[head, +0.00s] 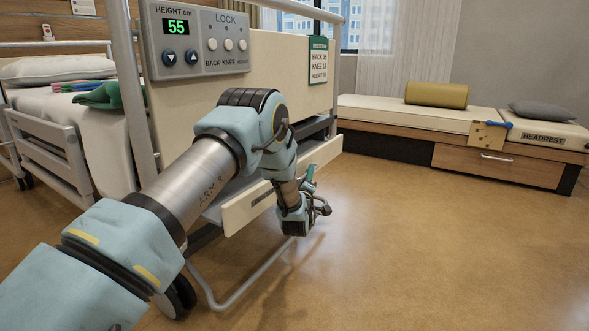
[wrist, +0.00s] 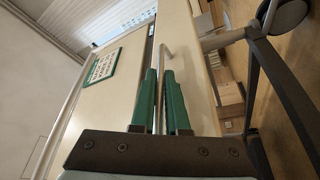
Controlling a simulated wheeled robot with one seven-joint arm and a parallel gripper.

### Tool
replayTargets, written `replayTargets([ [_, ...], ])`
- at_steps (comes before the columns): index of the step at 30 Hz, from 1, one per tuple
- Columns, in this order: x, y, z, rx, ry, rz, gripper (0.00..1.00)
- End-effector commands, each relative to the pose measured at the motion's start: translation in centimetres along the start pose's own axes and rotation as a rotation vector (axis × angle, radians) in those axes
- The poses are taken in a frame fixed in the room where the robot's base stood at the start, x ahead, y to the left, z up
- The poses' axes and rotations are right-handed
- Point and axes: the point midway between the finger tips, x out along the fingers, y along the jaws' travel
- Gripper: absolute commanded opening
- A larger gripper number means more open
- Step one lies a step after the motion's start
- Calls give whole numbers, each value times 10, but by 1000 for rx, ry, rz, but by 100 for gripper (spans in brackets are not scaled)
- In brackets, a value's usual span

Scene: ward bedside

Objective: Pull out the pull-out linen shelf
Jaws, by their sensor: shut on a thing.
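The linen shelf has a long cream front (head: 245,213) low under the bed's footboard, with a strip of grey surface showing behind it. My gripper (head: 309,184) is at the right part of this front, partly hidden by its own wrist in the head view. In the wrist view, the green fingers of my gripper (wrist: 162,98) are shut on a thin metal handle bar (wrist: 165,42). The bar runs along the cream shelf front (wrist: 199,80). How far out the shelf stands is hard to tell.
The cream footboard (head: 285,75) carries a control panel (head: 200,40) reading 55 and a green-edged sign (head: 318,60). A grey bent tube (head: 235,298) lies low near the floor. A low bench (head: 400,113) stands back right. The floor (head: 430,250) to the right is clear.

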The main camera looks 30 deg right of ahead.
Motion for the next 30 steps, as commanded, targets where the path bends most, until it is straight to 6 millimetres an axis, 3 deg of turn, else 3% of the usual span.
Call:
replayTargets([
  [3, -13, 21, 30, -4, -7, 0, 0],
  [12, -36, 58, 84, -2, -6, 0, 0],
  [19, -44, 71, 102, 0, -5, 0, 0],
  [30, -46, 72, 105, 0, -5, -1, 0],
])
